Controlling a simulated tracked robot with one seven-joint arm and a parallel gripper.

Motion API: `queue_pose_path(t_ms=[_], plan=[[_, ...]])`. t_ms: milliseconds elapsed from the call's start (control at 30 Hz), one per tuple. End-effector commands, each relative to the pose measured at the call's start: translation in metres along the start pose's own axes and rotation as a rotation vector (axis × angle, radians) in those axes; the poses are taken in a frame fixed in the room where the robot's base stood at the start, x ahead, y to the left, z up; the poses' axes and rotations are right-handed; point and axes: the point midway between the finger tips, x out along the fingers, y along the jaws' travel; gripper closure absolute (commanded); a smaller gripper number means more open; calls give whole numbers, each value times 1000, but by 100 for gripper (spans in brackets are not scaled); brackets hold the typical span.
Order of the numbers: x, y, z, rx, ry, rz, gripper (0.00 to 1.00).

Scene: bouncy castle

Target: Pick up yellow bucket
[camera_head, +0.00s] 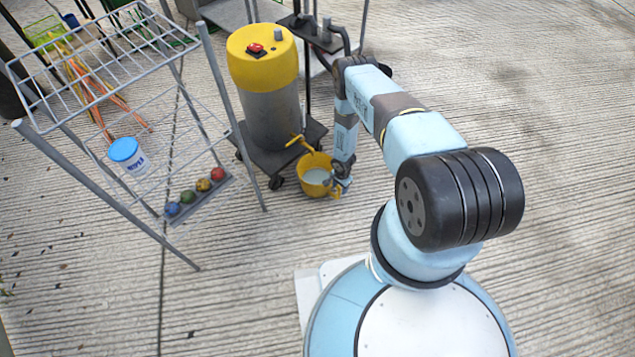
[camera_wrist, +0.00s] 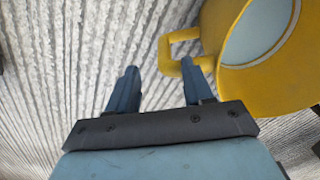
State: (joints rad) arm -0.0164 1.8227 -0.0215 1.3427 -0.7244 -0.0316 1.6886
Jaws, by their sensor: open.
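The yellow bucket (camera_head: 316,188) stands upright on the ribbed concrete beside the wheeled machine, with a pale grey-white inside. In the wrist view the bucket (camera_wrist: 270,85) fills the upper right, and a yellow loop handle (camera_wrist: 165,52) sticks out from its side to the left. My gripper (camera_head: 341,184) is low at the bucket's right side. In the wrist view my gripper (camera_wrist: 160,70) is open, its two blue fingers apart with nothing between them. The right fingertip overlaps the handle's lower part in the picture; I cannot tell whether they touch.
A grey and yellow cylinder machine (camera_head: 270,95) on a wheeled base stands just behind the bucket. A wire rack (camera_head: 100,65) at left holds a blue-lidded tub (camera_head: 127,153) and several coloured balls (camera_head: 203,185). The concrete at right is clear.

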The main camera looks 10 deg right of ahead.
Motion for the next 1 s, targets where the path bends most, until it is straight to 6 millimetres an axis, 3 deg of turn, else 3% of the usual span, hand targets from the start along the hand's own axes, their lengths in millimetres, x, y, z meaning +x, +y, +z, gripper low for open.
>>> queue_pose_path(t_ms=[167,600,933,1000], plan=[[6,-1,0,2,0,0,49],[51,-5,-2,2,-1,-1,49],[55,-5,-1,1,0,0,49],[55,-5,-1,1,0,0,54]])
